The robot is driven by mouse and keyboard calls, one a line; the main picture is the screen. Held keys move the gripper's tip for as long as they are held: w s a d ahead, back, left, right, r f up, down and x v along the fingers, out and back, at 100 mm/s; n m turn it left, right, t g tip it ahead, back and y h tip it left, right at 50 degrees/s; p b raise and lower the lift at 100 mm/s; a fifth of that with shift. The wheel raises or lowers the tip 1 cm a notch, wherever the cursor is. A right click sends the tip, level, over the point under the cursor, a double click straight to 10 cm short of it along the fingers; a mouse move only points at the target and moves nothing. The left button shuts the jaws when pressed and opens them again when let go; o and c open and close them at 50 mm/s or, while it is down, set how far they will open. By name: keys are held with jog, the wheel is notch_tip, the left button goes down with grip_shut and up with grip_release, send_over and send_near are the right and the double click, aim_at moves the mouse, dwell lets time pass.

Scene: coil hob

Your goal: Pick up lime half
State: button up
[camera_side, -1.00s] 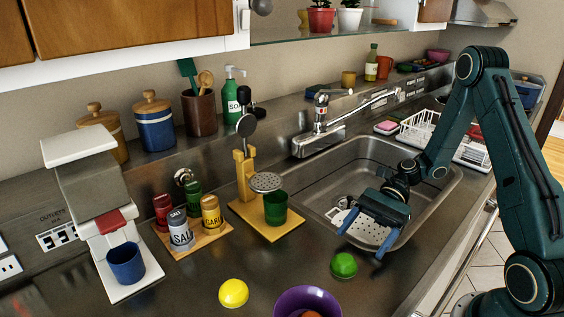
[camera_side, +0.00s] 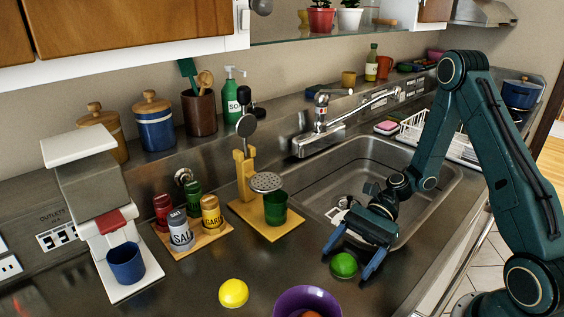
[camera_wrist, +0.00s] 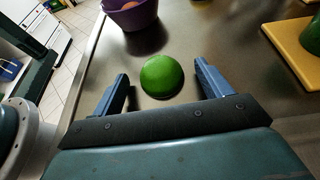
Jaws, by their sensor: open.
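The lime half (camera_side: 343,265) is a green dome on the steel counter, in front of the sink's near corner. In the wrist view the lime half (camera_wrist: 162,76) lies just ahead of the fingers, around the middle of the gap between them. My gripper (camera_side: 352,262) is open, with its blue fingers pointing down toward the counter on either side of the lime half. In the wrist view my gripper (camera_wrist: 163,82) is empty. I cannot tell the exact height of the fingertips above the counter.
A purple bowl (camera_side: 306,300) with an orange item inside stands near the lime half. A yellow lemon (camera_side: 233,293) lies further left. A yellow wooden stand (camera_side: 278,231) with a green cup (camera_side: 275,207) is behind. The sink (camera_side: 425,215) is at the right.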

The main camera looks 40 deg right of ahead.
dwell(0.3)
jog(key=c, duration=1.1)
jog(key=shift+o, duration=0.2)
jog(key=shift+r, duration=0.15)
notch_tip(320, 180, up, 10)
dwell(0.5)
